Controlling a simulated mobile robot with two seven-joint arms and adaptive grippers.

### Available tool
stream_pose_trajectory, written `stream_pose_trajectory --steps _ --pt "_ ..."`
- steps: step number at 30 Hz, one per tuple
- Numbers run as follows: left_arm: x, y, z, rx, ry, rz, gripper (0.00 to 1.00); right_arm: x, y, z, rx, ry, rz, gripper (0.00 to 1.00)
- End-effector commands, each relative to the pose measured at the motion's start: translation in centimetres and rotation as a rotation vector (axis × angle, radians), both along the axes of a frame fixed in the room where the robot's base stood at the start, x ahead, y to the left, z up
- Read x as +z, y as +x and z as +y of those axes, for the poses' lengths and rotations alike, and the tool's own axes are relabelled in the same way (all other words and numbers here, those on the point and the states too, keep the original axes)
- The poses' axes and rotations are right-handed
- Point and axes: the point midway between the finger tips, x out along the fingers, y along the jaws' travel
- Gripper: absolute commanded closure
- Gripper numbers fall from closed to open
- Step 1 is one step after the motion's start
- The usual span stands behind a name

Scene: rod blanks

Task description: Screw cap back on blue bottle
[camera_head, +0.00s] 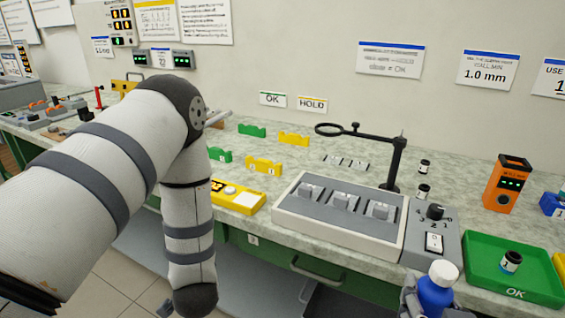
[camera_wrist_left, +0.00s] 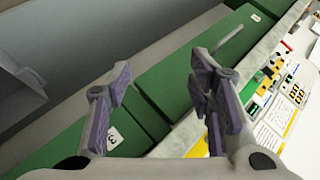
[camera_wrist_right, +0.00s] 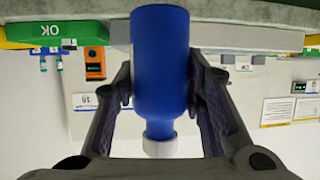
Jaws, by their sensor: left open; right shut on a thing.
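The blue bottle (camera_head: 436,292) stands roughly upright at the bottom of the head view, in front of the bench edge. My right gripper (camera_head: 428,303) is shut around its body. In the right wrist view the bottle (camera_wrist_right: 160,60) appears upside down between the fingers. A white cap (camera_head: 444,272) sits on the bottle's neck; it also shows in the right wrist view (camera_wrist_right: 159,146). I cannot tell how tight it is. My left gripper (camera_wrist_left: 162,78) is open and empty, low in front of the green drawer fronts.
A green OK tray (camera_head: 475,272) with a small dark vial (camera_head: 511,262) lies at the right of the bench. A grey control box (camera_head: 432,240), a white-framed fixture (camera_head: 300,215) and a magnifier stand (camera_head: 397,165) are left of it. An orange device (camera_head: 507,185) stands behind the tray.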

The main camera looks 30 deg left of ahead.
Motion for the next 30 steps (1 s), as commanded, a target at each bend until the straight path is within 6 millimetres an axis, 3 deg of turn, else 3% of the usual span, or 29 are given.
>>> stream_pose_trajectory --steps 3,6,9,12,15,19,30 --pt "-5.8 -4.6 -6.3 -0.052 -0.25 0.117 0.52 0.0 0.0 0.0 0.0 0.0 -0.001 1.0" --pt "-9.3 -10.6 -11.6 -0.042 -0.458 0.259 0.52 0.0 0.0 0.0 0.0 0.0 -0.001 1.0" --pt "-11.1 -17.1 -15.8 0.007 -0.619 0.42 0.52 0.0 0.0 0.0 0.0 0.0 -0.001 1.0" --pt "-11.4 -22.5 -18.6 0.065 -0.721 0.559 0.52 0.0 0.0 0.0 0.0 0.0 -0.001 1.0" --pt "-11.1 -26.1 -20.2 0.111 -0.774 0.654 0.52 0.0 0.0 0.0 0.0 0.0 -0.001 1.0" --pt "-10.7 -28.0 -20.9 0.139 -0.799 0.706 0.52 0.0 0.0 0.0 0.0 0.0 -0.001 1.0" --pt "-10.7 -28.0 -20.9 0.142 -0.8 0.706 0.52 0.0 0.0 0.0 0.0 0.0 -0.002 1.0"
